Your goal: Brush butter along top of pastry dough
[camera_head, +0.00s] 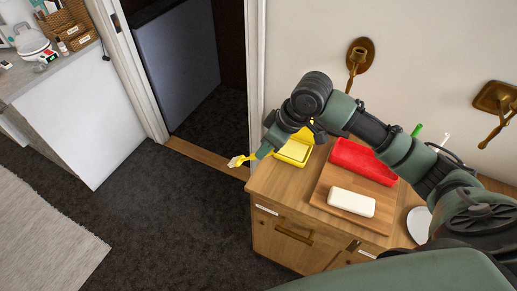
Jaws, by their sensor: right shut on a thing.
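A pale, block-shaped piece, apparently the pastry dough (351,201), lies on a wooden board (320,196) on top of the cabinet. My right gripper (264,150) is shut on a yellow brush (239,160). The brush's pale bristle end points left, out past the cabinet's left edge and apart from the dough. A yellow dish (293,152), perhaps the butter dish, sits at the cabinet's back left, partly hidden by my right arm. I cannot tell what is in it. My left gripper is not in view.
A white plate (419,224) is at the right. Brass fixtures (359,56) stick out from the wall. A white counter (95,115) stands far left, with open floor between.

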